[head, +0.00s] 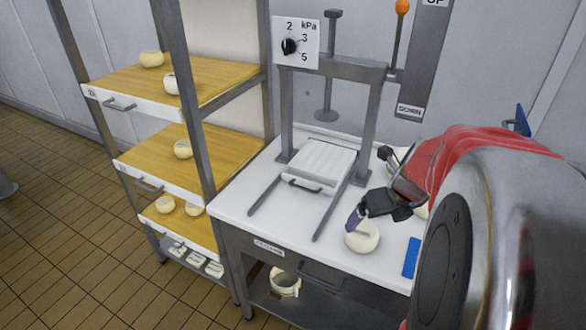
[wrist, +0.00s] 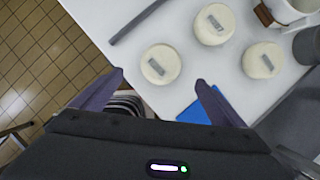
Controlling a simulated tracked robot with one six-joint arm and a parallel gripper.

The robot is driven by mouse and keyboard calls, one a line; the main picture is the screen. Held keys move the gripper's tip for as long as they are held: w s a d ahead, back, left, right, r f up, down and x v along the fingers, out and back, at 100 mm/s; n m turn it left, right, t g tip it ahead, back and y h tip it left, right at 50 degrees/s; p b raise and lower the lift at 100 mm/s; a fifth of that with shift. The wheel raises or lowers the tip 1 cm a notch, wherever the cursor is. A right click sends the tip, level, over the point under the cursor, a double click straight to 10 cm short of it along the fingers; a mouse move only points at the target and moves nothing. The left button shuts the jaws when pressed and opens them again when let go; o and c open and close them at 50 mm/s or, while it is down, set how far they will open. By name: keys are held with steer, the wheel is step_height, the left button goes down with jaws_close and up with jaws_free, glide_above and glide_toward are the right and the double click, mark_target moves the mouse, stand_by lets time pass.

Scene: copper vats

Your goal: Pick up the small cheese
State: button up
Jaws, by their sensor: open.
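Three round cream cheeses with grey labels show on the white table in the wrist view: a near one (wrist: 161,64), one behind it (wrist: 214,24) and one at the right (wrist: 262,60). They look close in size, and I cannot tell surely which is the small cheese. In the head view one cheese (head: 362,238) sits on the table just below my gripper; the others there are mostly hidden by my arm. My gripper (head: 358,217) is open and empty. In the wrist view its fingertips (wrist: 160,78) spread either side of the near cheese, apparently above it.
A press frame (head: 370,120) with a white drawer-like tray (head: 322,165) stands at the back of the table. A blue flat thing (head: 411,258) lies at the right of the cheese. Wooden shelves (head: 215,80) with more cheeses stand at left.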

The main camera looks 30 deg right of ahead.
mark_target(364, 231)
steer(key=shift+x, duration=3.1)
steer(key=shift+x, duration=2.55)
steer(key=shift+s+d, duration=0.1)
steer(key=shift+c, duration=0.4)
steer(key=c, duration=1.4)
